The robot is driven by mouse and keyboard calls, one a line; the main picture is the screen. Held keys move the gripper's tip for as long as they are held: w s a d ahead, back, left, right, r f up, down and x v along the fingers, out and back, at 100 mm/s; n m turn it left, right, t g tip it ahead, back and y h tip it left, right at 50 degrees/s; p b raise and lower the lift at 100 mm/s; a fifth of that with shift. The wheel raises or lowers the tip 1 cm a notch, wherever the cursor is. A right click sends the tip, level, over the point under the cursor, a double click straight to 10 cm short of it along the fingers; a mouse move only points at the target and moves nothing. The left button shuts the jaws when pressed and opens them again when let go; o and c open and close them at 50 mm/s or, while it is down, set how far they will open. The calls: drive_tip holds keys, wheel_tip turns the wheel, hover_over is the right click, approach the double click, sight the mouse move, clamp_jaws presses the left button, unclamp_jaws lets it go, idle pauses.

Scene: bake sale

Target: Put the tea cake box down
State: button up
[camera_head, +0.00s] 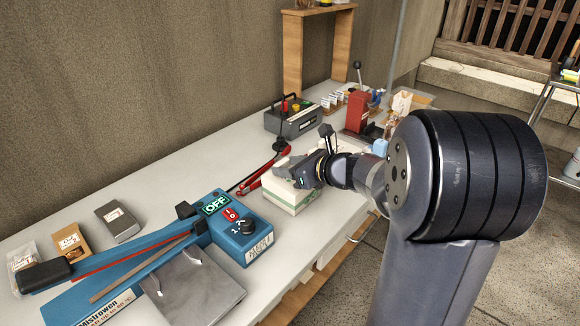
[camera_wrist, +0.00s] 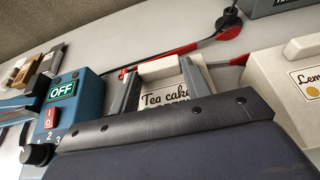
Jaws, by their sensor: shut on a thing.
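The tea cake box (camera_wrist: 165,97), pale with a "Tea cake" label, is between the two fingers of my gripper (camera_wrist: 162,82) in the wrist view. The fingers are shut on its sides. In the head view my gripper (camera_head: 306,172) is low over the white table, at a cream box with a greenish band (camera_head: 288,198), which looks like the held one. My wrist covers part of it. I cannot tell whether its underside touches the table.
A cream box labelled "Lemon" (camera_wrist: 292,84) stands close at right in the wrist view. A blue sealer (camera_head: 235,225) marked OFF is at left. A red-handled tool (camera_head: 262,172) lies behind the gripper, and a grey control box (camera_head: 292,118) stands farther back.

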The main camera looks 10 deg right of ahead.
drive_tip(key=o, duration=0.9)
drive_tip(key=shift+f, duration=0.1)
drive_tip(key=shift+r, duration=0.2)
drive_tip(key=p+v, duration=0.2)
drive_tip(key=v, duration=1)
drive_tip(key=shift+f, duration=0.15)
